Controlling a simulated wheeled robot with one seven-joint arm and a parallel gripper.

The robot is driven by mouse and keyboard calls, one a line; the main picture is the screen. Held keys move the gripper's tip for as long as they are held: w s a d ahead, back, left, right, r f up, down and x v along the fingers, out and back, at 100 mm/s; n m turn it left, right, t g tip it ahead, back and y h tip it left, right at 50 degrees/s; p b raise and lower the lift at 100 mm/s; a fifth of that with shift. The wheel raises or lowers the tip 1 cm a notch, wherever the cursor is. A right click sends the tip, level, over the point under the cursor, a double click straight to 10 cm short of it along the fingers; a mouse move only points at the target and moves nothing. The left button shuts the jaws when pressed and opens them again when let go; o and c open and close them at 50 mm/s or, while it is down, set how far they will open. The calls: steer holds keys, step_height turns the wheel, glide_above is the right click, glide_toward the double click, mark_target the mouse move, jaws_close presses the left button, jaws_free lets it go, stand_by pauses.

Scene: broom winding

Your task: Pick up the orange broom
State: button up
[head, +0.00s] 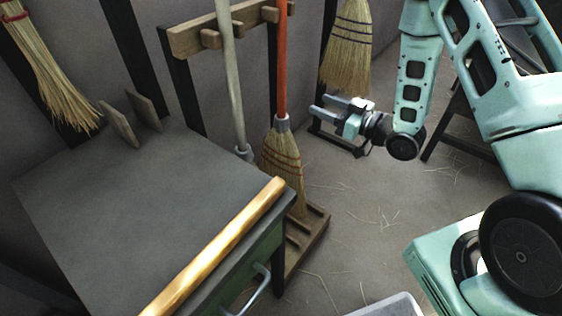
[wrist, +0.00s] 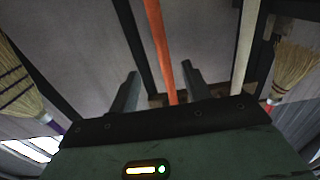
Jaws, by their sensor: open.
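The orange broom stands upright by the wall in the head view. Its orange handle (head: 282,70) passes the wall rack near the top, and its straw head (head: 281,158) with red bands stands at a low wooden stand. My gripper (head: 318,107) is open and empty, to the right of the lower handle with a gap between them. In the wrist view the orange handle (wrist: 161,45) runs up between the two open fingers of my gripper (wrist: 160,70), beyond their tips.
A pale-handled broom (head: 231,80) stands just left of the orange one. A straw broom (head: 348,48) with dark bands hangs right. The wooden rack (head: 192,42) is on the wall. A grey-topped bench (head: 130,200) fills the left; the wooden stand (head: 310,243) is beside it.

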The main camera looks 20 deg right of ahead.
mark_target(281, 90)
steer(key=shift+f+b+x, duration=0.15)
steer(key=shift+b+x, duration=0.45)
steer(key=shift+x, duration=2.9)
steer(key=shift+f+b+x, duration=0.15)
steer(key=shift+b+x, duration=0.4)
steer(key=shift+x, duration=3)
steer(key=shift+s+a, duration=0.1)
steer(key=shift+c, duration=0.3)
jaws_close()
steer(key=shift+r, duration=0.1)
